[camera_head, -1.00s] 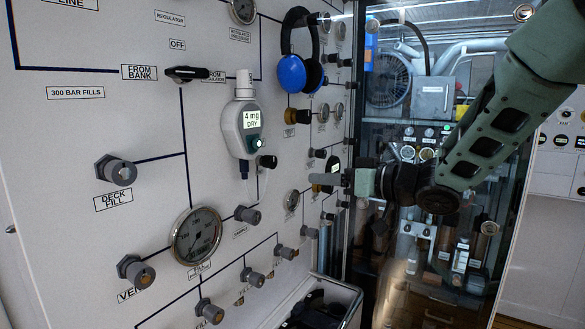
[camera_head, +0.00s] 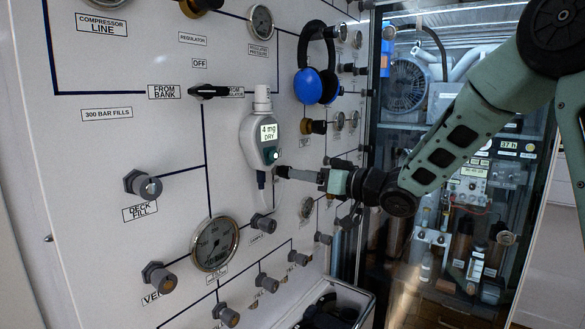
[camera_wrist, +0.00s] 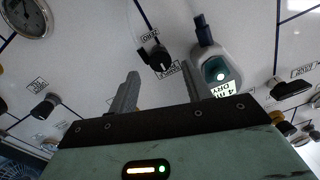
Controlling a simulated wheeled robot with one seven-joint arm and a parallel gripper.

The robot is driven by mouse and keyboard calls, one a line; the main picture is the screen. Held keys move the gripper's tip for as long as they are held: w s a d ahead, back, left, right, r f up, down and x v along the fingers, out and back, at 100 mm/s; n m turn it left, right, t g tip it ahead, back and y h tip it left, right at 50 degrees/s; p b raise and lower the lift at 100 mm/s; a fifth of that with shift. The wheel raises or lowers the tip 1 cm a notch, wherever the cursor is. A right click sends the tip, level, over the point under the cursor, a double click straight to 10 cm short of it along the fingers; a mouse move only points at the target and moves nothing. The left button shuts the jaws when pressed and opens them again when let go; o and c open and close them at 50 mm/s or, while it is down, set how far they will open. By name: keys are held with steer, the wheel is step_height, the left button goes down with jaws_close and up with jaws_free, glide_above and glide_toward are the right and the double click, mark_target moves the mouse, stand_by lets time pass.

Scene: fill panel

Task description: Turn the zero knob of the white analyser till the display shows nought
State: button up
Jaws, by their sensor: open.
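The white analyser (camera_head: 250,143) hangs on the panel, and its lit display (camera_head: 268,132) reads "4 mg DRY". A round teal part with a bright light sits below the display. In the wrist view the analyser (camera_wrist: 205,52) is upside down at right, its display partly hidden by my gripper. A black knob (camera_wrist: 160,60) with a pale line stands on the panel beside it; a small label there seems to read "ZERO". My gripper (camera_wrist: 160,88) is open and empty, with the knob ahead between its fingertips, apart from them. In the head view my gripper (camera_head: 283,172) hides most of this knob.
Blue headphones (camera_head: 315,72) hang above right of the analyser. A selector lever (camera_head: 208,92) is at its upper left, and a gauge (camera_head: 215,244) and several grey knobs are below. A glass-fronted cabinet (camera_head: 450,100) stands to the right. A dark-filled bin (camera_head: 362,312) is below.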

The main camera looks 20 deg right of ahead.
mark_target(285, 172)
steer(key=shift+p+x, duration=0.4)
steer(key=shift+x, duration=1.7)
steer(key=shift+c, duration=0.3)
steer(key=c, duration=0.9)
steer(key=n+b, duration=0.4)
steer(key=shift+b, duration=0.3)
steer(key=o, duration=1)
steer(key=shift+c, duration=0.2)
steer(key=shift+s, duration=0.1)
